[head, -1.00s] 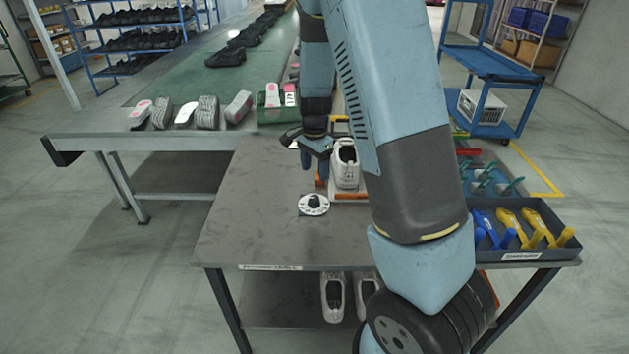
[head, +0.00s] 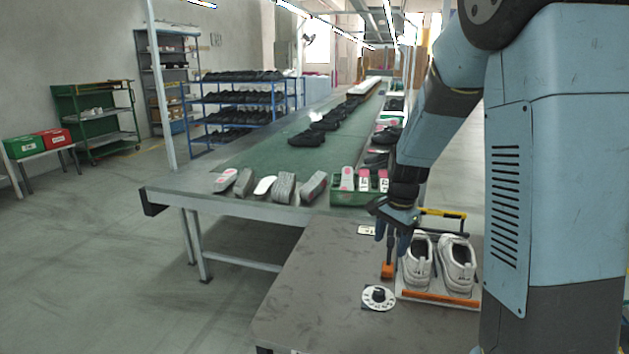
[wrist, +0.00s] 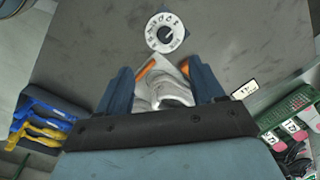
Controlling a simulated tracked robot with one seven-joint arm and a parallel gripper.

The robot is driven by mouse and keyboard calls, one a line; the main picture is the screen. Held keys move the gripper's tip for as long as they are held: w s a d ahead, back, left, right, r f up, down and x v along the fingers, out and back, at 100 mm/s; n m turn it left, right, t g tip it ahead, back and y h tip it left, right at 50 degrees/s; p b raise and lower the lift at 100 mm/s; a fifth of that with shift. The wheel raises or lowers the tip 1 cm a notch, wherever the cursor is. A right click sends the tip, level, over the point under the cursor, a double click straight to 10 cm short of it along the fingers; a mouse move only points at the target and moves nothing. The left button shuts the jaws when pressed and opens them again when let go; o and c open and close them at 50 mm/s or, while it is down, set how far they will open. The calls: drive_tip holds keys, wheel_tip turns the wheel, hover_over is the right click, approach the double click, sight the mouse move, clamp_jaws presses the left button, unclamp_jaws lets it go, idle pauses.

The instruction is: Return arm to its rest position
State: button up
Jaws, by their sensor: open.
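My gripper (head: 393,238) hangs over the workbench in the head view, just left of a pair of white shoes (head: 457,264). In the wrist view my gripper (wrist: 165,90) has its two blue fingers spread wide apart. White shoe material (wrist: 165,90) shows below and between the fingers, and I see nothing clamped there. The shoes stand on a tray with an orange front bar (head: 440,298). My arm comes down from the upper right and covers the bench's right part in the head view.
A round white dial (head: 378,297) lies on the workbench (head: 320,300). Blue and yellow tools (wrist: 38,125) lie at the left in the wrist view. The bench's left part is clear.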

drive_tip(key=s+r+n+t, duration=0.2)
drive_tip(key=s+r+n, duration=0.3)
drive_tip(key=s+r, duration=0.4)
drive_tip(key=s+d+r+n+t, duration=0.1)
drive_tip(key=s+r+n+t, duration=0.1)
drive_tip(key=s+r+n, duration=0.3)
drive_tip(key=s+r, duration=0.4)
drive_tip(key=s, duration=0.6)
drive_tip(key=shift+s+r+n+t+h, duration=0.25)
drive_tip(key=shift+s+n+t+h, duration=0.15)
